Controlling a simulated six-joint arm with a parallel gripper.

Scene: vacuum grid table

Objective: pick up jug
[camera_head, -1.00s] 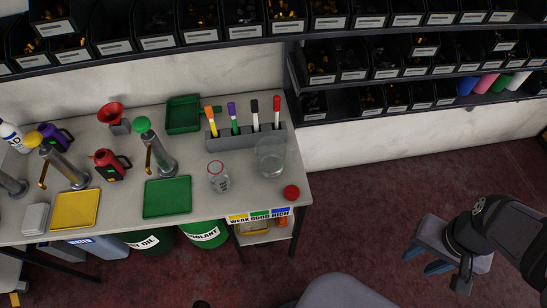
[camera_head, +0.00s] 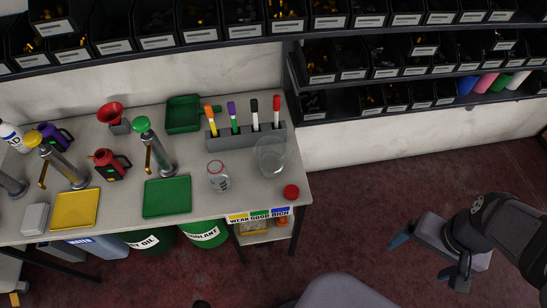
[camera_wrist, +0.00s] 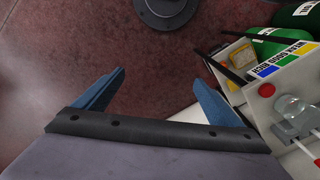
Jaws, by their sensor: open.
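A red jug (camera_head: 108,165) with a dark handle stands upright on the table's left half. A purple jug (camera_head: 54,136) with a dark handle stands behind it to the left. A clear, wide glass vessel (camera_head: 270,157) stands near the table's right end; I cannot tell whether it is a jug. It seems to show in the wrist view (camera_wrist: 290,106) as well. My gripper (camera_head: 422,257) is open and empty, over the red floor right of the table.
A smaller clear bottle (camera_head: 218,178), a red lid (camera_head: 291,191) and a marker holder (camera_head: 248,139) stand around the glass vessel. Green (camera_head: 167,197) and yellow (camera_head: 75,209) trays lie in front. Shelves of bins line the wall.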

